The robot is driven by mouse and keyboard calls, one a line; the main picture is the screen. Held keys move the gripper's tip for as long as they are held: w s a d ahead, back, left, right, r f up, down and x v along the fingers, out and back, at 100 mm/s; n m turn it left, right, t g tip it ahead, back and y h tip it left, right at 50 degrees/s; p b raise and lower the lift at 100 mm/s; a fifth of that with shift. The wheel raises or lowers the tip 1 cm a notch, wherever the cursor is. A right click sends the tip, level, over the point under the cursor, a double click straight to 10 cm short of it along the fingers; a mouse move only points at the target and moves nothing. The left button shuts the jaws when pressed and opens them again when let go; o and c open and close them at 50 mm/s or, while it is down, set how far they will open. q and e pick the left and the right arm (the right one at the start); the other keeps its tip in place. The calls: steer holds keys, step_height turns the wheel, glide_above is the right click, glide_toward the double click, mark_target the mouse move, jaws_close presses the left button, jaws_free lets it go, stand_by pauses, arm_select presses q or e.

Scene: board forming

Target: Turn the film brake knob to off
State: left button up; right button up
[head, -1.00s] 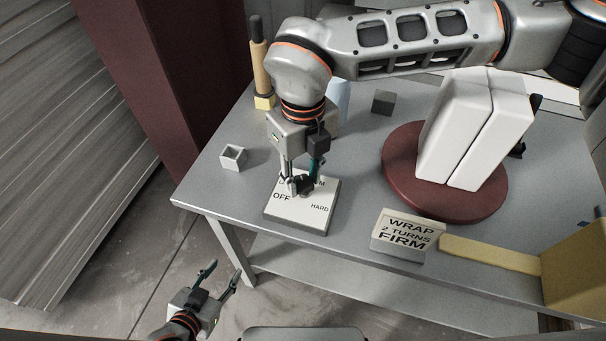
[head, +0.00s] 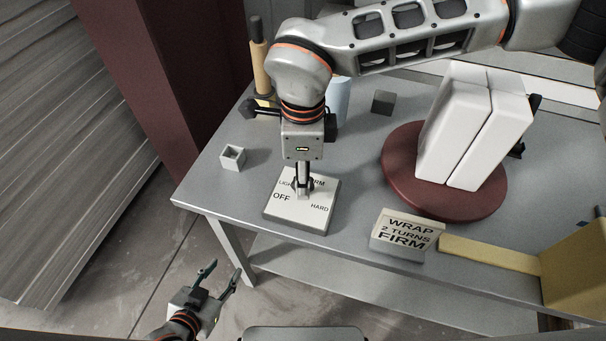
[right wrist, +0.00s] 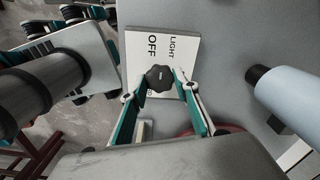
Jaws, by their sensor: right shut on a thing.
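The film brake panel (head: 285,215) is a white plate on the table with the words OFF, LIGHT, FIRM and HARD. It also shows in the right wrist view (right wrist: 190,50). The dark lobed knob (right wrist: 158,78) sits on it between the fingers of my right gripper (right wrist: 157,85), which is shut on it. In the head view my right gripper (head: 304,190) points straight down over the panel and hides the knob. I cannot tell which word the knob points to. My left gripper (head: 221,272) is open and empty, low in front of the table.
A dark red turntable (head: 480,208) with white upright blocks (head: 475,130) stands right of the panel. A sign reading WRAP 2 TURNS FIRM (head: 405,235) is in front. A small open grey box (head: 232,158), a dark cube (head: 383,102) and a tan-handled stick (head: 260,70) are nearby.

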steer(key=shift+r+n, duration=0.1)
steer(key=shift+n, duration=2.2)
steer(key=o, duration=1.1)
step_height(320, 180, up, 12)
steer(key=shift+f, duration=0.1)
